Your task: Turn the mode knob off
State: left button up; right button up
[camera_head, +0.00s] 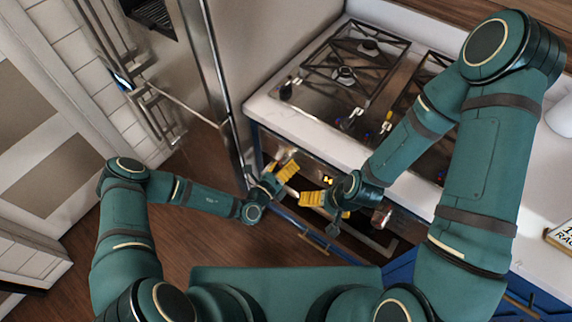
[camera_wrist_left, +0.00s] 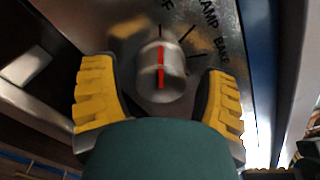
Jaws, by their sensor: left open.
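The mode knob (camera_wrist_left: 162,72) is a silver knob with a red line, on the oven's metal panel (camera_wrist_left: 125,30) in the left wrist view. The red line points up the picture, toward the tick under a partly cut-off label ending in F. Ticks near labels reading AMP and BAKE lie to its right. My left gripper (camera_wrist_left: 158,100) is open, its yellow fingers on either side of the knob with visible gaps. In the head view my left gripper (camera_head: 279,173) is at the oven front, where I cannot make out the knob. My right gripper (camera_head: 325,200) is beside it; its opening is unclear.
The gas hob (camera_head: 345,75) and white counter (camera_head: 300,125) lie above the oven. A steel fridge (camera_head: 205,60) stands close on the left. A lit display (camera_head: 328,180) is on the oven panel. Wooden floor (camera_head: 150,235) is clear at lower left.

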pick_arm(q)
jog(key=v, duration=1.2)
dwell(0.3)
